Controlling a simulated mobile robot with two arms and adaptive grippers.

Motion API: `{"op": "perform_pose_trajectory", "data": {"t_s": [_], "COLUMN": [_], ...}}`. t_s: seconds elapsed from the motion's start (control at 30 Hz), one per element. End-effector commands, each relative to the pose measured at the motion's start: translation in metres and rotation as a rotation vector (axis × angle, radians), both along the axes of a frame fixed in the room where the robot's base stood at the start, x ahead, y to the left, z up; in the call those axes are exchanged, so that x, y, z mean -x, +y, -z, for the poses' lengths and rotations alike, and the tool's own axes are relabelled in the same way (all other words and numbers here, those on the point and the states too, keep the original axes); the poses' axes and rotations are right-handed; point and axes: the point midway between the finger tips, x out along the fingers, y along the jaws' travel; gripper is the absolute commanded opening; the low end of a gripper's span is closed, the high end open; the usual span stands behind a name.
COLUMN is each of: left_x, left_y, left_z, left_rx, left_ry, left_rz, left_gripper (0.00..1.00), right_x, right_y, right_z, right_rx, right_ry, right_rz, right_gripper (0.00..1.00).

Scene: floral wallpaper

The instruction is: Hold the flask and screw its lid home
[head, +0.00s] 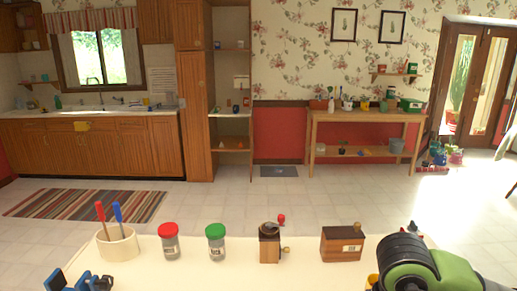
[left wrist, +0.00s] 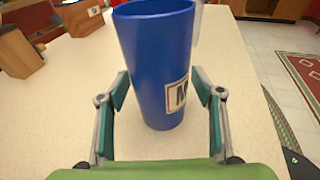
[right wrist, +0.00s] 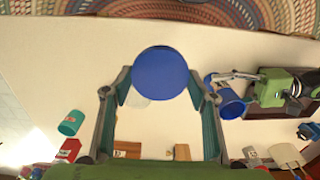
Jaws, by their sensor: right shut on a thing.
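The blue flask (left wrist: 160,65) stands upright on the pale table in the left wrist view, its top uncovered and a pale label on its side. It also shows in the right wrist view (right wrist: 226,102). My left gripper (left wrist: 161,86) is open, its fingers on either side of the flask with a gap showing at the left. The round blue lid (right wrist: 160,72) is between the fingertips of my right gripper (right wrist: 160,84), which is shut on it. The lid is apart from the flask, to its left in the right wrist view. The head view shows neither flask nor lid.
On the table (head: 200,270) stand a pen cup (head: 118,244), a red-lidded jar (head: 169,243), a green-lidded jar (head: 216,243), a grinder (head: 269,245) and a wooden box (head: 342,244). A teal can (right wrist: 70,123) lies left in the right wrist view.

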Motion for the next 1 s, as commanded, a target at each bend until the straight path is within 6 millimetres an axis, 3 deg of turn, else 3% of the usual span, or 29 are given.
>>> {"op": "perform_pose_trajectory", "data": {"t_s": [0.2, 0.37, 0.43, 0.47, 0.53, 0.87, 1.0], "left_x": [0.000, 0.000, 0.000, 0.000, 0.000, 0.000, 0.003], "left_y": [0.000, 0.000, 0.000, 0.000, 0.000, 0.001, 0.011], "left_z": [0.000, 0.000, 0.000, 0.000, 0.000, 0.000, -0.001], "left_rx": [0.000, 0.000, 0.000, 0.000, 0.000, 0.000, -0.001], "left_ry": [0.000, 0.000, 0.000, 0.000, 0.000, 0.000, 0.001], "left_rz": [0.000, 0.000, 0.000, 0.000, 0.000, 0.000, -0.001], "left_gripper": [0.60, 0.23, 0.23, 0.46, 0.63, 0.63, 0.63], "right_x": [0.000, 0.000, 0.000, 0.000, 0.000, 0.000, 0.000], "right_y": [0.000, 0.000, 0.000, 0.000, 0.000, 0.000, 0.000], "right_z": [0.000, 0.000, 0.000, 0.000, 0.000, 0.000, 0.000], "right_rx": [0.000, 0.000, 0.000, 0.000, 0.000, 0.000, 0.000], "right_ry": [0.000, 0.000, 0.000, 0.000, 0.000, 0.000, 0.000], "right_rz": [0.000, 0.000, 0.000, 0.000, 0.000, 0.000, 0.000], "right_gripper": [0.42, 0.42, 0.42, 0.42, 0.42, 0.42, 0.42]}}
